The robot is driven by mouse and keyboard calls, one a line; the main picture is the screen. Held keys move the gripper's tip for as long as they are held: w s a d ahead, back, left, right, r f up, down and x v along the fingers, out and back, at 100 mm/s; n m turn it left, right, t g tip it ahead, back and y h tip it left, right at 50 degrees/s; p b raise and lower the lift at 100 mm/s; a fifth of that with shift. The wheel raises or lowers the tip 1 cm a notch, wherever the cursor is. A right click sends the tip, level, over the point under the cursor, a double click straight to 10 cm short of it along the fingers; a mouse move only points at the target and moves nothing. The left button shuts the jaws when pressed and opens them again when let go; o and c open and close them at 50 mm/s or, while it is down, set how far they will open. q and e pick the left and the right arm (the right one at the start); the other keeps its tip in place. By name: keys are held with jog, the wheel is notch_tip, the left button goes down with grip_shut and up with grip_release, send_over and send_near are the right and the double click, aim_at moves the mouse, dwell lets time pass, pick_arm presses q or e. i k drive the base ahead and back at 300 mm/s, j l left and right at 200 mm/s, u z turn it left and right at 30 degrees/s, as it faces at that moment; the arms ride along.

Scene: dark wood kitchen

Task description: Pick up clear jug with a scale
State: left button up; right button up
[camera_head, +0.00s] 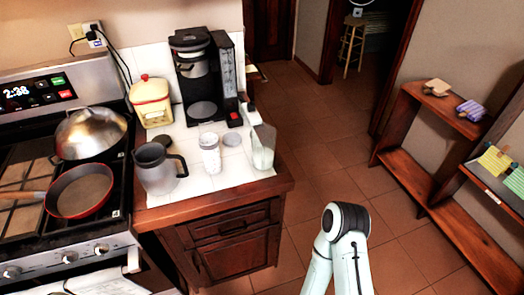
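A clear, tapered jug (262,148) stands upright at the right end of the white-tiled counter, close to its edge. I cannot make out scale marks on it at this size. A grey jug with a dark handle (157,170) stands at the front left of the same counter; it looks smoky rather than clear. Neither of my grippers shows in the head view. Only a pale arm link of mine with a dark joint rises from the bottom, right of the counter and apart from the jugs.
A clear jar (210,154) stands between the jugs. A black coffee maker (203,75) and a yellow-and-red canister (151,102) stand behind. The stove (20,215) at left holds a red pan (82,192) and a lidded pot (90,133). Floor (320,140) right of the counter is clear.

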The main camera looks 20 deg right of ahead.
aim_at(263, 136)
jog(key=l+u, duration=0.1)
jog(key=u, duration=0.7)
jog(key=l+u, duration=0.15)
jog(key=u, duration=0.25)
jog(key=k+l+u, duration=0.1)
jog(key=l+u, duration=0.2)
jog(key=k+l+u, duration=0.35)
jog(key=l+u, duration=0.2)
